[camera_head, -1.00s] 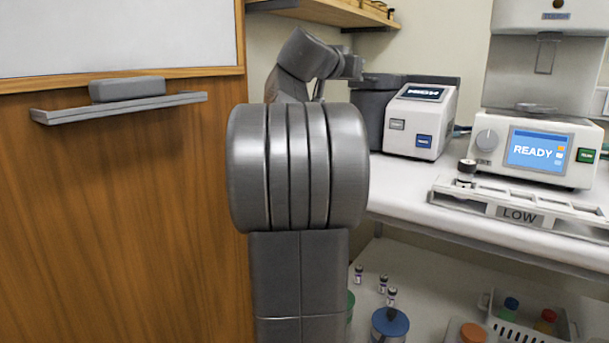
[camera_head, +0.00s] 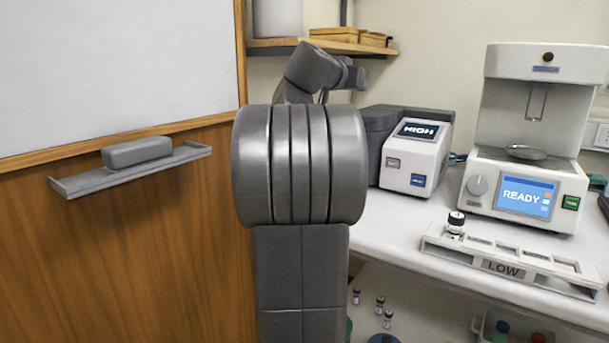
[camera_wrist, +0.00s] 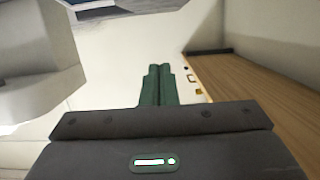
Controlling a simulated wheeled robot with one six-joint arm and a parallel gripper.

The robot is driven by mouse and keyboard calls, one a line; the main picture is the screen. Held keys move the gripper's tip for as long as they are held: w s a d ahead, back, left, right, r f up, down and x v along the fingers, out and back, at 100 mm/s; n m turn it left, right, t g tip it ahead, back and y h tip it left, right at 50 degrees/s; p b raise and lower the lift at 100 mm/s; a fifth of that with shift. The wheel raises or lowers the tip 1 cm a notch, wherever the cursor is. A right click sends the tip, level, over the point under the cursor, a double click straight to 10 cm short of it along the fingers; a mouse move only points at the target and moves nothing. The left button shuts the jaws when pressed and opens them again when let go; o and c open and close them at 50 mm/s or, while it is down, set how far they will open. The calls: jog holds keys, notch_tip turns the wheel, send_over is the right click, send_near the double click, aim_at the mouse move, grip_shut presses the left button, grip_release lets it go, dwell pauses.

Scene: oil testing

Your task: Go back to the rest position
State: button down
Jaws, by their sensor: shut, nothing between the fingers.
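My gripper (camera_wrist: 158,82) shows in the wrist view, its two dark green fingers pressed together with nothing between them. It is in the air, with a wooden shelf surface to its right and a white shape to its left. In the head view my arm rises in the middle of the picture, folded at the top and reaching back to the right. Its gripper end is hard to make out there.
At right, a white bench (camera_head: 395,225) holds a tester reading HIGH (camera_head: 413,160), a machine reading READY (camera_head: 525,190), and a LOW rack (camera_head: 510,262) with one vial (camera_head: 455,224). A wooden shelf (camera_head: 300,46) is behind my arm. A whiteboard (camera_head: 110,70) stands at left.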

jog(key=w+d+r+g+y+p, duration=0.2)
jog(key=r+p, duration=0.5)
jog(key=p, duration=1.1)
jog(key=shift+w+d+g+p, duration=0.35)
jog(key=shift+w+g, duration=0.15)
jog(key=shift+w, duration=0.45)
jog(key=shift+f, duration=0.15)
